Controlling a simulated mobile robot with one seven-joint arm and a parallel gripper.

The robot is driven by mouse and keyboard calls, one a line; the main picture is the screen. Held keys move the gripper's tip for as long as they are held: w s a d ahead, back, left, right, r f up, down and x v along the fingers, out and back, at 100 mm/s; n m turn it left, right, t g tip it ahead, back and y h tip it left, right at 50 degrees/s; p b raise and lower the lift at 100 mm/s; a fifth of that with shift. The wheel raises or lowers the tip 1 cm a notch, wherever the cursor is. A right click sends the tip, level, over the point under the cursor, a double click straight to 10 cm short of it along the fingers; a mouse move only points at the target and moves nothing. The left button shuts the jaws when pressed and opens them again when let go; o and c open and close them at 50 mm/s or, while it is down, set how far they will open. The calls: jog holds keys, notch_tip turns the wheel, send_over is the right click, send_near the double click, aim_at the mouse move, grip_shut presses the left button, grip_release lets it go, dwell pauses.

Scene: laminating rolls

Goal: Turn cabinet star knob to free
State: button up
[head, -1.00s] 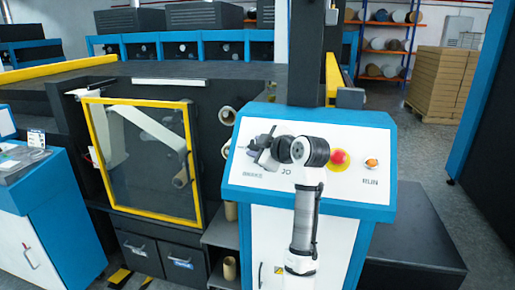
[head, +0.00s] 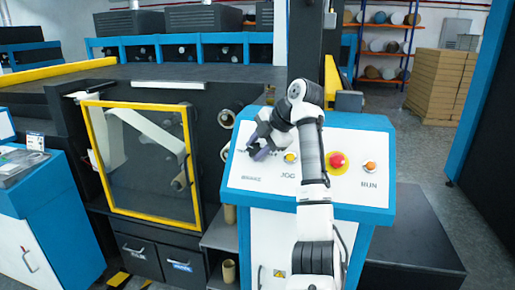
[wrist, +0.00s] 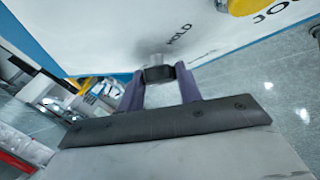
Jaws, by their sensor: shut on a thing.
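My gripper (head: 255,150) is at the left part of the sloped white panel on the blue control cabinet (head: 262,212). In the wrist view, its purple fingers (wrist: 160,88) are shut on a small dark knob (wrist: 158,73), which I take as the star knob. The word HOLD is printed on the panel beside it. A "free" mark does not show. In the head view the knob is mostly hidden by the fingers, so its turn angle cannot be told.
To the right on the panel are a yellow JOG button (head: 291,157), a red stop button (head: 337,160) on yellow and an orange RUN button (head: 370,167). A yellow-framed clear door (head: 192,165) stands to the left. A dark post (head: 305,60) rises behind the panel.

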jog(key=shift+w+r+n+g+h, duration=0.1)
jog(key=shift+n+g+h, duration=0.7)
jog(key=shift+n, duration=0.4)
jog(key=shift+a+n+g+h, duration=0.15)
jog(key=shift+n+g+h, duration=0.15)
jog(key=shift+n+g, duration=0.2)
jog(key=o, duration=1)
jog(key=shift+a+r, duration=0.1)
jog(key=shift+r, duration=0.05)
